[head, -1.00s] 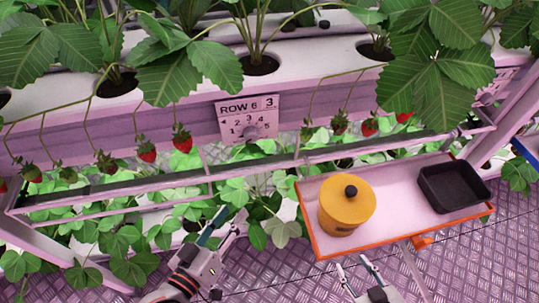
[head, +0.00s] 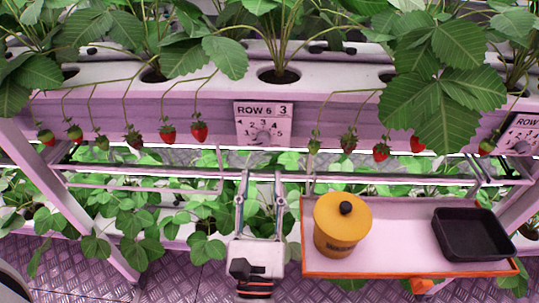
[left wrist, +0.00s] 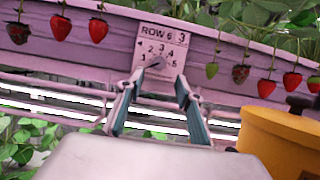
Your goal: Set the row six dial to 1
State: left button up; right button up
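The row six panel (head: 250,112) is a pale plate on the front of the rack's gutter, marked ROW 6 with a 3 in its top right corner. Its grey dial (head: 262,137) sits low on the plate below an arc of numbers; the dial (left wrist: 157,62) also shows in the left wrist view. I cannot tell surely where its pointer aims. My left gripper (head: 260,177) is open and empty, its fingers pointing up at the panel from just below. In the left wrist view the fingertips (left wrist: 155,92) are spread below the dial, apparently apart from it. My right gripper is out of view.
Red and green strawberries (head: 199,132) hang on both sides of the panel. A tray (head: 400,270) with an orange rim, right of my left gripper, holds a yellow lidded pot (head: 340,236) and a black bin (head: 475,236). Another row panel (head: 521,135) is at far right.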

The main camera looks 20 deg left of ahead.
aim_at(263, 144)
pick_arm(q)
jog(key=x, duration=0.7)
jog(key=shift+w+a+r+p, duration=0.15)
jog(key=shift+w+p, duration=0.1)
jog(key=shift+p, duration=0.05)
jog(key=shift+c, duration=0.4)
grip_shut()
